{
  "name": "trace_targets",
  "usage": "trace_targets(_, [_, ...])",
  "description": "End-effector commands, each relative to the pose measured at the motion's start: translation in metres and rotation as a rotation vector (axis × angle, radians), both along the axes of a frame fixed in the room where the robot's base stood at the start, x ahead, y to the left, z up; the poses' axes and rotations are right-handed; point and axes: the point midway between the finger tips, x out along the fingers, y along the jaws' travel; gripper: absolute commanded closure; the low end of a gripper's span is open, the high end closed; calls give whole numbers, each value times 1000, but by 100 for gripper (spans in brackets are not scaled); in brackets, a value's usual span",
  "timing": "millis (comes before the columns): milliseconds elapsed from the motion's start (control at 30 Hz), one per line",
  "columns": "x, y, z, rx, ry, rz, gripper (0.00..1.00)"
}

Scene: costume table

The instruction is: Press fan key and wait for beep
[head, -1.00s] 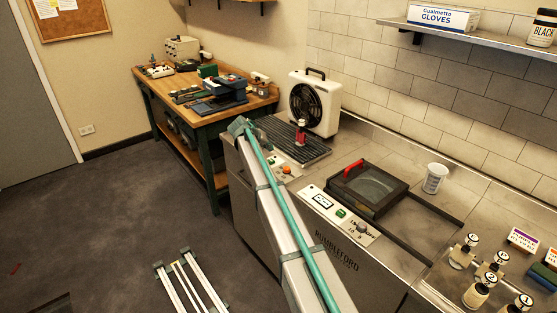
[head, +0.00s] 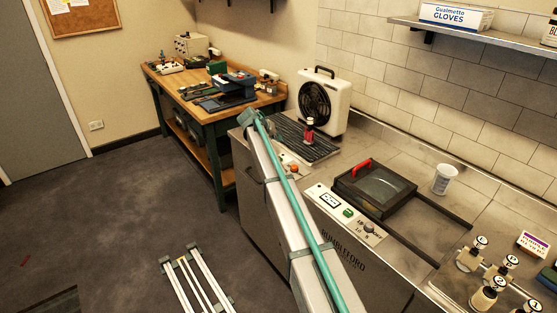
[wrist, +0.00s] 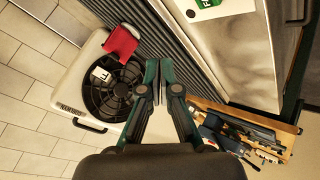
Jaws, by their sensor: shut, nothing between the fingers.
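The white fan (head: 339,97) with a round black grille stands at the back of the steel counter, beside a ribbed black mat. A small control panel lies in front of the mat, with an orange part (head: 292,166) showing; my arm hides much of it. In the wrist view a green key (wrist: 208,3) on a white plate is cut off by the top edge. My gripper (wrist: 160,72) is shut and empty, over the ribbed mat (wrist: 190,55) and apart from the green key. The fan (wrist: 75,85) is left of it. In the head view my gripper is hidden.
A glass-lidded frame with a red handle (head: 358,166) and a white cup (head: 444,179) sit farther right.

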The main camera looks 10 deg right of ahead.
Motion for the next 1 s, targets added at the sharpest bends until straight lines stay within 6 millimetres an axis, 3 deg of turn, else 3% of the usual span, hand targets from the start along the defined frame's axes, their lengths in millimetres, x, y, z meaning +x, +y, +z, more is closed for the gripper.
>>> trace_targets(500, [0,0,-65,0,0,0,100])
trace_targets(1000, [0,0,-74,-1,0,-1,100])
